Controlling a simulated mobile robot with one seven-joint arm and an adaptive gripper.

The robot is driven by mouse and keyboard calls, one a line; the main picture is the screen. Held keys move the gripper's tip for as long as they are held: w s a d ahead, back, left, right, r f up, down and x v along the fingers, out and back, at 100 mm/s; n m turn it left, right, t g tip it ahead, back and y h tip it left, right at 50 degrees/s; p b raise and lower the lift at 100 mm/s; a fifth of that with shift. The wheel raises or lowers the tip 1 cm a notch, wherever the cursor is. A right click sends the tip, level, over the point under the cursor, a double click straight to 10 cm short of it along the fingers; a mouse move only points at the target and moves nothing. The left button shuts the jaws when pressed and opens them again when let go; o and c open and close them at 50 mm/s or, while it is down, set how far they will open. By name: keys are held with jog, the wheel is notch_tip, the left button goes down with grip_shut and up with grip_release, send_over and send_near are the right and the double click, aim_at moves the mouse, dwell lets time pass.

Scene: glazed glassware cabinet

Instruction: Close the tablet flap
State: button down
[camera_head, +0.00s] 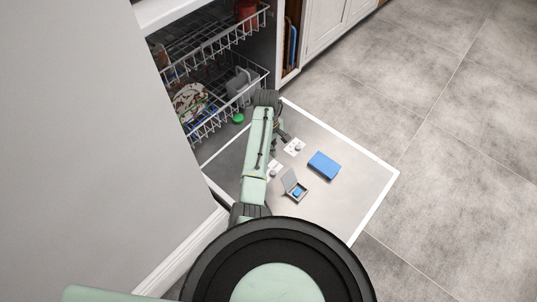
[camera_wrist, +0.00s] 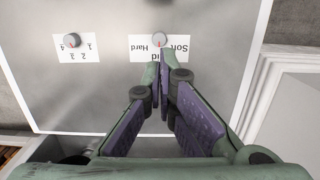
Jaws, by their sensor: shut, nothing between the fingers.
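The tablet flap (camera_head: 290,181) is a small grey lid on the inner face of the lowered dishwasher door (camera_head: 345,215). It stands raised at the edge of a shallow compartment, which holds a small blue tablet (camera_head: 297,192). My gripper (camera_wrist: 164,68) is shut and empty, its fingertips close together in front of the Soft/Hard dial label (camera_wrist: 148,50) in the wrist view. In the head view my arm reaches over the door, with its end beyond the flap, near the dials; the fingertips are hard to make out there. The flap does not show in the wrist view.
A blue block (camera_head: 323,165) lies on the door, right of the flap. A second dial (camera_wrist: 72,41) with numbers sits beside the Soft/Hard one. Racks with dishes (camera_head: 190,101) stand inside the dishwasher. Open tiled floor (camera_head: 450,120) lies to the right.

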aim_at(289, 179)
jog(key=f, duration=0.6)
jog(key=d+f, duration=0.1)
jog(key=f, duration=0.2)
jog(key=shift+s+f+b, duration=0.25)
jog(key=shift+s+b, duration=0.05)
jog(key=shift+s, duration=0.05)
jog(key=shift+s+d+r+p, duration=0.35)
jog(key=shift+s+d+r, duration=0.15)
jog(key=shift+d, duration=0.2)
jog(key=shift+s+d+r+p, duration=0.35)
jog(key=shift+s+d+r, duration=0.15)
jog(key=shift+d, duration=0.15)
